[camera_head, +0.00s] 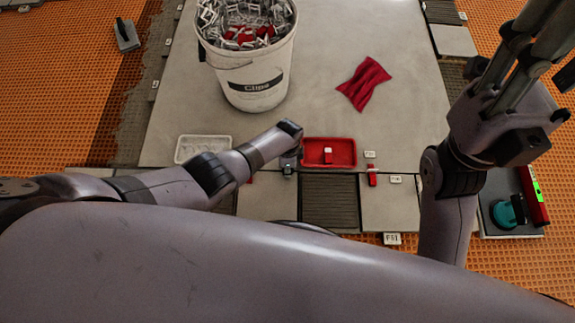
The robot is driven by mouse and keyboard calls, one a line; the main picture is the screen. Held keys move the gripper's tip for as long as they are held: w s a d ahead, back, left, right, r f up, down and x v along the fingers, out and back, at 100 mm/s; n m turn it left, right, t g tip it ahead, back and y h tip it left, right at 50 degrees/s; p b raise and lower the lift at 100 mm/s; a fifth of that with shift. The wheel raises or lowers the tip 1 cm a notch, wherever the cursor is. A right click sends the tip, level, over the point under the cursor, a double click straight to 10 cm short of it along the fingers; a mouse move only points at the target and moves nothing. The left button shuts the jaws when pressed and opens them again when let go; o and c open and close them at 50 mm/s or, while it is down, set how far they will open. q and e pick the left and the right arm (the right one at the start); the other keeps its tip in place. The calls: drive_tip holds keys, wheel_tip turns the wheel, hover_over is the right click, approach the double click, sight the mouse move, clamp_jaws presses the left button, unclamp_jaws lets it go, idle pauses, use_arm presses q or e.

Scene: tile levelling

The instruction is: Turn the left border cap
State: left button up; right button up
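Small red caps stand along the seam at the near edge of the large grey tile. One red cap (372,176) stands upright right of the red tray. A small bit of red (250,180) shows beside my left forearm, mostly hidden by it, so I cannot tell if it is a cap. My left gripper (288,165) points down at the seam, just left of the red tray. Its fingers are small and dark here, and whatever is between them is hidden. My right gripper (535,40) is raised at the right, fingers apart, tips near the picture's edge.
A white bucket of clips (255,80) stands on the large tile (330,30). A red cloth (364,83), white tray (203,148) and red tray (345,153) lie around it. A suction cup (507,213) and red level (533,196) lie at right. My arm blocks the foreground.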

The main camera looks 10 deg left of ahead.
use_arm(q)
drive_tip(key=shift+o, duration=1.2)
wheel_tip(320, 180, up, 12)
idle(0.4)
